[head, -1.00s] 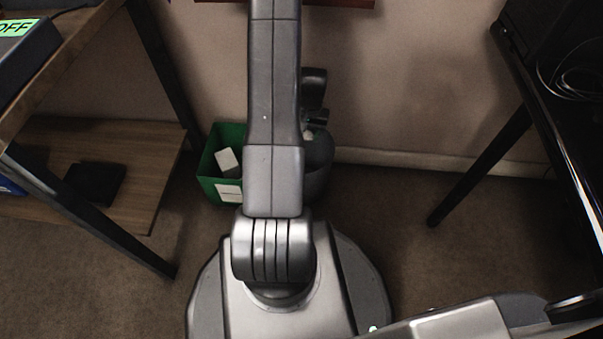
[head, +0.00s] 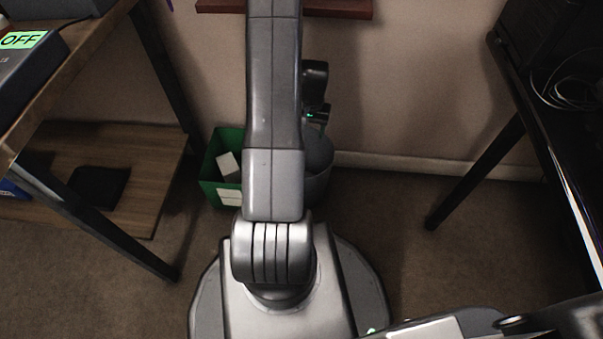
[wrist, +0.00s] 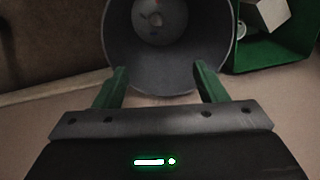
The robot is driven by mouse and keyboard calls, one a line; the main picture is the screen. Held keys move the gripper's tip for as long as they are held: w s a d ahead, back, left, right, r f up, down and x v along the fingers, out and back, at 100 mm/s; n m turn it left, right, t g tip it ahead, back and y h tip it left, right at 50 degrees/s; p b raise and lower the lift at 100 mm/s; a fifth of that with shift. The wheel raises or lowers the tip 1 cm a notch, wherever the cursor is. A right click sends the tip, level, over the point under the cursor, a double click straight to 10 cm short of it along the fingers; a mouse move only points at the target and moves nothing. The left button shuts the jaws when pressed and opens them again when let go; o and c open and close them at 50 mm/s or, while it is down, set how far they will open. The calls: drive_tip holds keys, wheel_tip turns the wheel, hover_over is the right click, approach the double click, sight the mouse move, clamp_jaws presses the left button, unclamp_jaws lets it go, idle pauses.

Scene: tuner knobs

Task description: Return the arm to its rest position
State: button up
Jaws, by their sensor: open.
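My gripper (wrist: 159,68) shows in the wrist view as two green fingers held wide apart, with nothing between them. It points down toward a grey round bin (wrist: 122,52), whose open mouth lies beyond the fingertips. My arm rises through the middle of the head view. My wrist shows beside it on the right, with a small green light.
A green box (head: 208,183) with a white block (head: 228,163) stands left of the grey bin (head: 318,188) on the carpet. A wooden shelf unit (head: 130,165) with a dark device (head: 30,65) marked OFF is at left. A black table (head: 545,130) is at right.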

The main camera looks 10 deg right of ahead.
wheel_tip(320, 180, up, 3)
drive_tip(key=shift+d+f+p, duration=0.1)
drive_tip(key=shift+f+p, duration=0.05)
drive_tip(key=shift+p, duration=0.15)
drive_tip(key=shift+f, duration=0.1)
wheel_tip(320, 180, down, 7)
drive_tip(key=b, duration=0.3)
drive_tip(key=r+p, duration=0.4)
drive_tip(key=r, duration=0.1)
drive_tip(key=shift+a+r, duration=0.2)
drive_tip(key=shift+r, duration=0.15)
drive_tip(key=shift+f, duration=0.1)
